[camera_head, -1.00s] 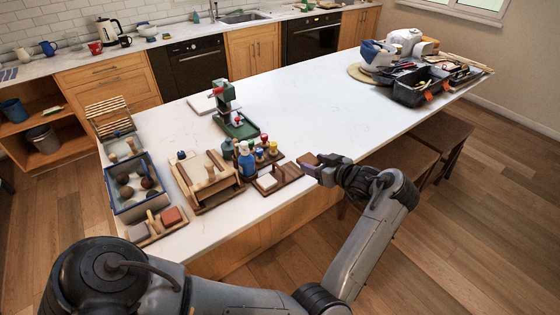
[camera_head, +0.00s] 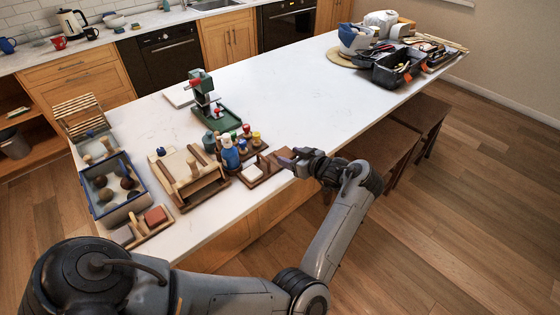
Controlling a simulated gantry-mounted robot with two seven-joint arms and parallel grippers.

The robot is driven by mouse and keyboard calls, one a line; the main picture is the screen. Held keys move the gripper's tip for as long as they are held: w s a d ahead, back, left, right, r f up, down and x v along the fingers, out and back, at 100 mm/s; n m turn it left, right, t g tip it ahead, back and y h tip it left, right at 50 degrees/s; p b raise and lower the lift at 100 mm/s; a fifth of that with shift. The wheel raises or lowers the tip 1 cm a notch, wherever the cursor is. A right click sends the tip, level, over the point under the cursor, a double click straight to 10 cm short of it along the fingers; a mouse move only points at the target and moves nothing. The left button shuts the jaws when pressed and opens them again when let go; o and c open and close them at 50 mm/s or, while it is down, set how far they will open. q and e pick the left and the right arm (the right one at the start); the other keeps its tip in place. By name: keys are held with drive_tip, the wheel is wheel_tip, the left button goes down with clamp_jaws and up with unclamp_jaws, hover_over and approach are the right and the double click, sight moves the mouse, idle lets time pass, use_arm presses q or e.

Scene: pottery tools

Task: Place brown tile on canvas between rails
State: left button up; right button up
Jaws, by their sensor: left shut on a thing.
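The brown tile (camera_head: 285,152) is a small block at the fingertips of my left gripper (camera_head: 287,159). The gripper is shut on it, just over the island's front edge, to the right of a small wooden tray. The fingers partly hide the tile. The pale canvas (camera_head: 176,165) lies on a wooden board at the left, with wooden rails (camera_head: 203,188) along it and a rolling pin-like piece nearby. The tile is apart from the canvas, well to its right. My right gripper is not in view.
Coloured bottles (camera_head: 230,154) and a wooden tray (camera_head: 268,172) with a white block stand between gripper and canvas. A green press (camera_head: 207,95) stands behind. A blue-rimmed bin (camera_head: 88,196) and a reddish block (camera_head: 155,216) are left. The middle countertop (camera_head: 290,90) is clear.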

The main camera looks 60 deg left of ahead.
sight(280, 152)
use_arm(q)
drive_tip(key=a+f, duration=0.1)
drive_tip(key=a, duration=0.1)
drive_tip(key=a+f, duration=0.2)
drive_tip(key=a, duration=0.1)
drive_tip(key=a+f, duration=0.1)
drive_tip(key=a, duration=0.1)
drive_tip(key=shift+w+a+f+b, duration=0.25)
drive_tip(key=shift+a+f+b, duration=0.05)
drive_tip(key=shift+a+b, duration=0.05)
wheel_tip(280, 152, down, 2)
drive_tip(key=shift+f, duration=0.75)
